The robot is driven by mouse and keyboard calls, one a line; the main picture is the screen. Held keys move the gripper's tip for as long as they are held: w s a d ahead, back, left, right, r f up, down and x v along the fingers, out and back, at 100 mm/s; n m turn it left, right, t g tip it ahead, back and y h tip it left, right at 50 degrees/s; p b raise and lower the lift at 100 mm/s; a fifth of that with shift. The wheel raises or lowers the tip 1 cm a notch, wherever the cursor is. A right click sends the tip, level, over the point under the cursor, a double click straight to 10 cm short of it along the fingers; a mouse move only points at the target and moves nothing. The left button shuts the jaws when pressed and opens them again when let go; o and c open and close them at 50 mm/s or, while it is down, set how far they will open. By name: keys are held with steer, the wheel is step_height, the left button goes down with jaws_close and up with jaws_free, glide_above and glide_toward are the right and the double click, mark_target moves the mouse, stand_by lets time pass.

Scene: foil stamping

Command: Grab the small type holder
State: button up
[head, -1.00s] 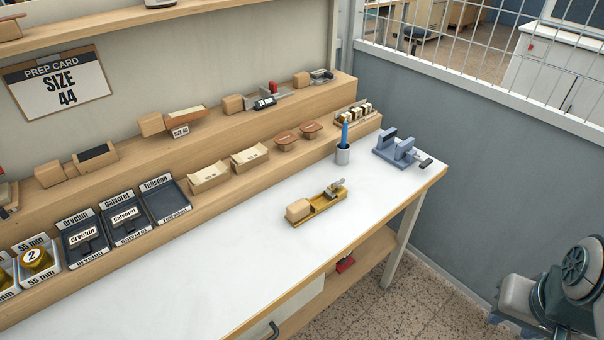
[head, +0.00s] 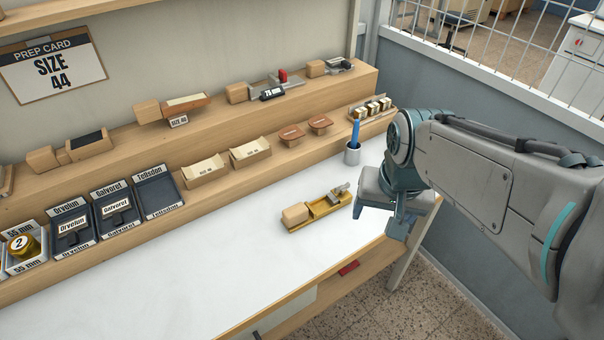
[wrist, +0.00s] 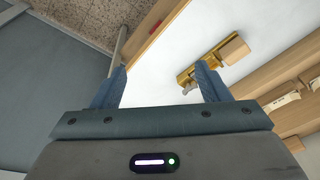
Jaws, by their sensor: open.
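A brass holder with a wooden block handle (head: 297,215) and a grey clamp part lies on the white table, left of my gripper (head: 385,218). It also shows in the wrist view (wrist: 205,66), by the right finger's tip and beyond it. My gripper (wrist: 163,78) is open and empty, apart from the holder, over the table's right end. On the stepped shelf stand other holder-like tools: a wooden one (head: 172,108) with a size card, and a metal one with a red part (head: 275,84). I cannot tell from labels which is the small one.
A grey cup with a blue pen (head: 353,150) stands behind my gripper. Dark labelled trays (head: 115,208) and paper-topped wooden boxes (head: 205,170) line the shelf's lower step. The white tabletop (head: 200,290) is clear in front. My arm hides the table's right end.

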steer(key=w+a+m+g, duration=0.1)
steer(key=w+a+m, duration=0.35)
steer(key=w, duration=0.35)
steer(key=m+g, duration=0.1)
steer(key=m, duration=0.4)
glide_above(314, 204)
steer(key=s, duration=0.3)
step_height(314, 204, down, 12)
steer(key=shift+w+f+p, duration=0.1)
steer(key=shift+p, duration=0.3)
steer(key=shift+w+f+p, duration=0.2)
steer(key=shift+f+p, duration=0.05)
steer(key=shift+f, duration=1.15)
steer(key=shift+w+f+p, duration=0.15)
steer(key=shift+f+p, duration=0.05)
steer(key=shift+f, duration=1.15)
steer(key=shift+c, duration=0.3)
steer(key=c, duration=1.3)
steer(key=shift+r, duration=0.1)
